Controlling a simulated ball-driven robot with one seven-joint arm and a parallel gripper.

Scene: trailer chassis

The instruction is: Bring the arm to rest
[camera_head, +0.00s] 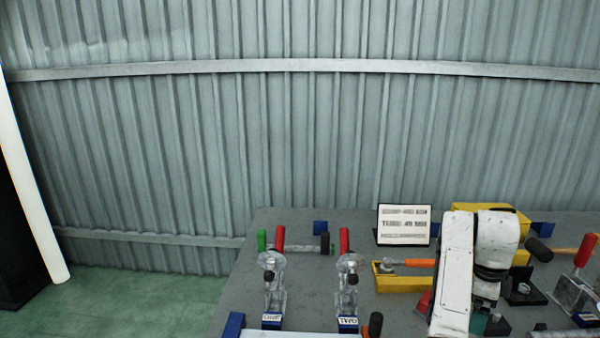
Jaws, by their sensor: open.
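My white arm (457,270) is folded in front of the right half of the grey table (335,222). A second white link (496,243) with a dark joint band stands beside it. Both links cover part of the table and some of the things on it. The end of the arm and my gripper do not show, so I cannot see the jaws or anything near them.
Two metal clamps (272,285) (348,285) with labels stand left. A sign (404,225) stands behind a yellow holder (392,283) with an orange-handled tool (415,263). Tools crowd the right, including a red-handled clamp (585,250). Green floor (140,300) at left is clear.

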